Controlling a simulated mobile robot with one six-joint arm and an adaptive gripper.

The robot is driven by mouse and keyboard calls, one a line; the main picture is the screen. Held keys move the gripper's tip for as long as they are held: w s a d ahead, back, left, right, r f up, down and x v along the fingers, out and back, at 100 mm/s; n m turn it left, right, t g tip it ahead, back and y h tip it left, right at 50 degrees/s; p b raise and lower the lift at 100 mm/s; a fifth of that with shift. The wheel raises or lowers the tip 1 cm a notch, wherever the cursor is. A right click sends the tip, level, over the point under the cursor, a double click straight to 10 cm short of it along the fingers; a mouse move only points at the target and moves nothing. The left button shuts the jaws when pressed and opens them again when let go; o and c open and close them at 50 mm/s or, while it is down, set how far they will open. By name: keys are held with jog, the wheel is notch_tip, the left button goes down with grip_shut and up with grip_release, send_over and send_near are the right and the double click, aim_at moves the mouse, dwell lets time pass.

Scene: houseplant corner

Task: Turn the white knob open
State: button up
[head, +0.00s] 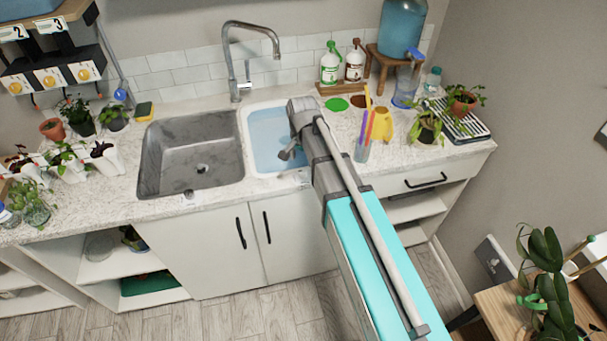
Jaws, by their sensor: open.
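I cannot make out a white knob in the head view. A black dispenser unit at the upper left carries yellow round knobs (48,80) on pale plates, under a wooden shelf. My arm reaches in from the lower right. My gripper (288,152) is over the right, pale basin, partly hidden by my wrist. Its jaws are open, and I see nothing held between them. It is well to the right of the dispenser unit and apart from it.
A grey sink (160,165) and a tall tap (232,60) are left of my gripper. Potted plants (75,112) crowd the counter's left end. A cup of coloured sticks (363,150) and a yellow watering can (383,125) stand close right of my arm.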

aim_at(303, 171)
jog(key=shift+f+b, duration=2.2)
jog(key=shift+f, duration=0.3)
jog(key=shift+c, duration=0.2)
grip_shut()
